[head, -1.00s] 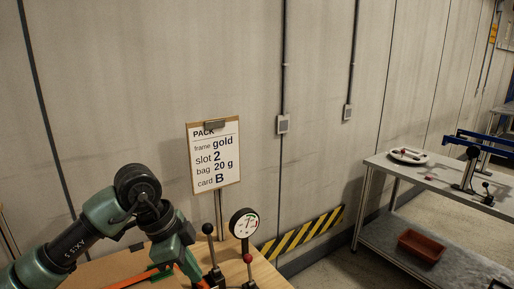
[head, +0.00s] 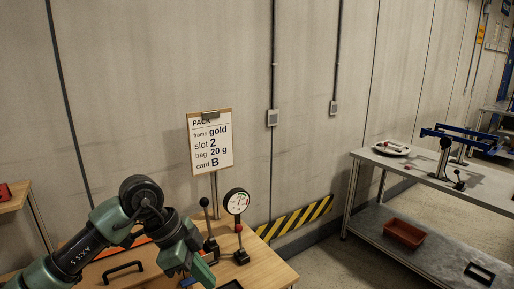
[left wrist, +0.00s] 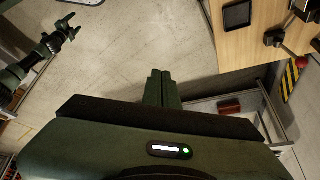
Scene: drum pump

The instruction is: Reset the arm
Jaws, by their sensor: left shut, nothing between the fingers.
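My left arm comes in from the left in the head view. Its gripper (head: 203,272) points down over the front of the wooden bench (head: 262,272). In the left wrist view the two dark green fingers (left wrist: 162,88) are together with nothing between them, above the floor and beside the bench edge. Another dark green arm with a gripper (left wrist: 68,32), which appears to be my right one, shows small at the upper left of that view; its finger state is unclear.
The bench carries a round gauge (head: 236,202), a black-knobbed lever (head: 207,222) and a black handle (head: 123,269). A clipboard sign (head: 210,142) stands behind. A grey table (head: 430,180) with a red bin (head: 404,233) below is at the right, across open floor.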

